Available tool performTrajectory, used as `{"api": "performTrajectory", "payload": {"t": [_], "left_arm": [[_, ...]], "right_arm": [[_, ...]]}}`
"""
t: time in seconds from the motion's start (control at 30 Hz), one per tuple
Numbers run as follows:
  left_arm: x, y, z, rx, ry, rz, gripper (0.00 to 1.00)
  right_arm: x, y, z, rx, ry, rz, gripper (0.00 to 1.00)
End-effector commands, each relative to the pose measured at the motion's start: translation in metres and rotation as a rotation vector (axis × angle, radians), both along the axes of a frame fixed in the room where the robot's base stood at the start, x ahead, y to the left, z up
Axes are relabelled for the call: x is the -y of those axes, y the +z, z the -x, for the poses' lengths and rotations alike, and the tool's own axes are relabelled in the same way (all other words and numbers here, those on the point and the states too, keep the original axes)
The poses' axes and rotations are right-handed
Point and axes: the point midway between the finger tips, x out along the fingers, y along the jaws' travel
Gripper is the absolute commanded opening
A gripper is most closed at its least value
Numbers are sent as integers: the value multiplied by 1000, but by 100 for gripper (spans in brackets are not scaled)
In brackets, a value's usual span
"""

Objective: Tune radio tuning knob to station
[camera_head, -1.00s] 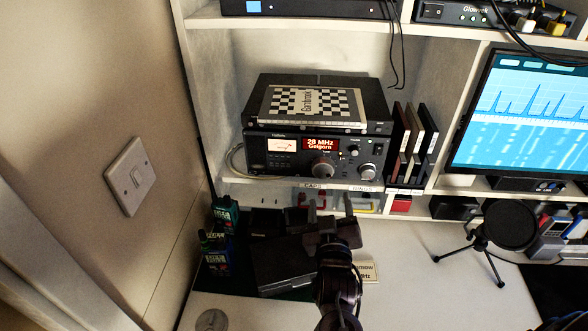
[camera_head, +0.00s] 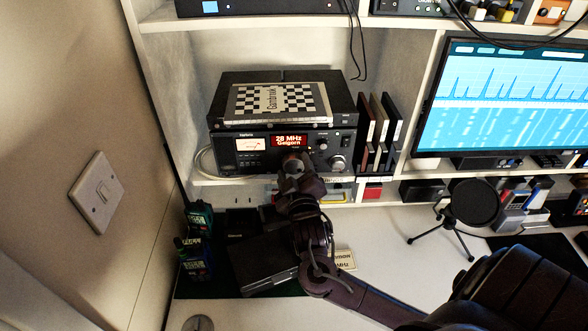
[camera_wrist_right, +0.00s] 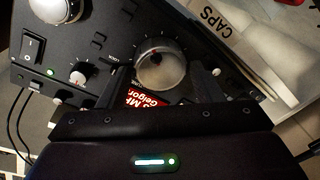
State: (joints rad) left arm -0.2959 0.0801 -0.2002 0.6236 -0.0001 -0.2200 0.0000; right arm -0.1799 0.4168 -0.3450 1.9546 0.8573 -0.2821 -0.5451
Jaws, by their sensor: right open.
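The radio (camera_head: 228,159) is a black unit in the cubby, with a lit red display (camera_head: 289,141) reading "28 MHz Geigorn". My right gripper (camera_head: 295,160) is at the radio's front, below the display, and covers most of the tuning knob there. In the right wrist view the tuning knob (camera_wrist_right: 162,64) is a large round silver knob with a dark rim. The open fingers of my right gripper (camera_wrist_right: 165,80) stand to either side of it. I cannot tell whether they touch it. My left gripper is not in view.
A dark box with a checkered book (camera_head: 277,101) lies on the radio. Slim cases (camera_head: 380,132) stand at its right. A paper card (camera_head: 345,259), handheld radios (camera_head: 197,252) and a microphone on a tripod (camera_head: 473,203) are on the desk below. A monitor (camera_head: 503,97) is at the right.

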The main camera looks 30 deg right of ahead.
Motion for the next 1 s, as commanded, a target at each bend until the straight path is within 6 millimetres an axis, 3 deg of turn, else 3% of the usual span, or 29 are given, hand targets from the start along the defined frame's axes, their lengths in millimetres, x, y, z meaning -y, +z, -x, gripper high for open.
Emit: {"api": "performTrajectory", "payload": {"t": [0.17, 0.43, 0.77, 1.0], "left_arm": [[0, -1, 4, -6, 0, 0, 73], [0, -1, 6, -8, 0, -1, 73], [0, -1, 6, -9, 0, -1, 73], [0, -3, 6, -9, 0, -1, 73]], "right_arm": [[0, 0, 0, 0, 0, 0, 59], [0, 0, 0, 0, 0, -1, 28], [0, -1, 0, 28, 1, -47, 28], [1, -2, 1, 107, -2, -181, 28]]}}
